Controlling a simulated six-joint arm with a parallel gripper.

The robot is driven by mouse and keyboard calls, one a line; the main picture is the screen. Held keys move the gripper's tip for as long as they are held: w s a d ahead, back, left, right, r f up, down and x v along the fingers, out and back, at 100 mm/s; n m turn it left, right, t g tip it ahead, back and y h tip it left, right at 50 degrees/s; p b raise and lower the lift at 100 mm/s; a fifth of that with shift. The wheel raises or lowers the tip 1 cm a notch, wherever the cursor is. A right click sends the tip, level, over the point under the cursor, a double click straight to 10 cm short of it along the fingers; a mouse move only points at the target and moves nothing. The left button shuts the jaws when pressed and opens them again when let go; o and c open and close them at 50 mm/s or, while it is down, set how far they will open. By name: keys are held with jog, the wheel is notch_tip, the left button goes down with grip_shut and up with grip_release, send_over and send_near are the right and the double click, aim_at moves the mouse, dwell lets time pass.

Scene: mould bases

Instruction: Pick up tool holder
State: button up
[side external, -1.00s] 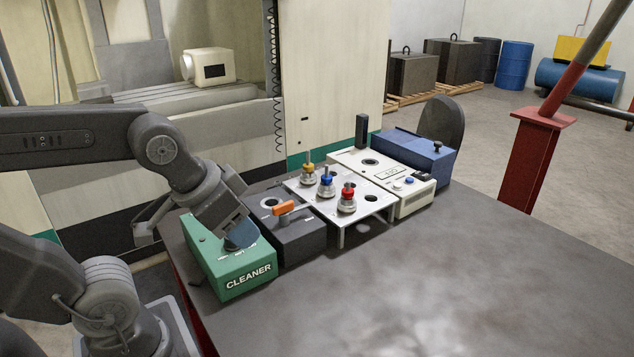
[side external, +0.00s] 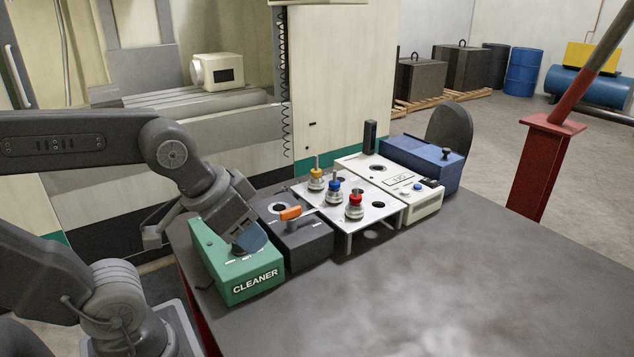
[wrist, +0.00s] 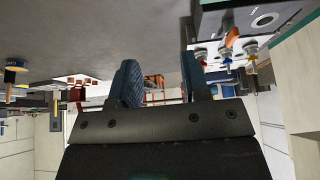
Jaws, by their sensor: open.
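Three tool holders stand upright on a white raised rack: one with a yellow ring (side external: 316,183), one with a blue ring (side external: 334,196) and one with a red ring (side external: 354,208). The wrist view, which looks upside down, shows the red one (wrist: 201,55), the blue one (wrist: 226,53) and the yellow one (wrist: 250,48) at upper right. My gripper (side external: 248,238) is over the green cleaner box, to the left of the rack and apart from the holders. Its two blue fingers (wrist: 158,65) are open with nothing between them. The cleaner's top is partly hidden behind the gripper.
The green cleaner box (side external: 255,290), a dark box with an orange lever (side external: 300,245), the white rack (side external: 385,212), a white device (side external: 425,205) and a blue box (side external: 425,172) stand in a row. The grey table (side external: 430,300) in front is clear. A machine stands behind.

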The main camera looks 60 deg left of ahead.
jog(key=shift+c, duration=0.2)
dwell(0.3)
jog(key=w+a+r+n+g+y, duration=0.1)
jog(key=w+a+r+n, duration=0.3)
jog(key=w, duration=0.4)
jog(key=w+a+r+n+g, duration=0.1)
jog(key=w+a+r, duration=0.4)
jog(key=w, duration=0.4)
jog(key=n+g, duration=0.3)
jog(key=n, duration=0.3)
send_near(316, 156)
jog(key=f, duration=0.8)
jog(key=a+f, duration=0.1)
jog(key=f, duration=0.3)
jog(key=shift+w, duration=0.35)
jog(key=shift+c, duration=0.3)
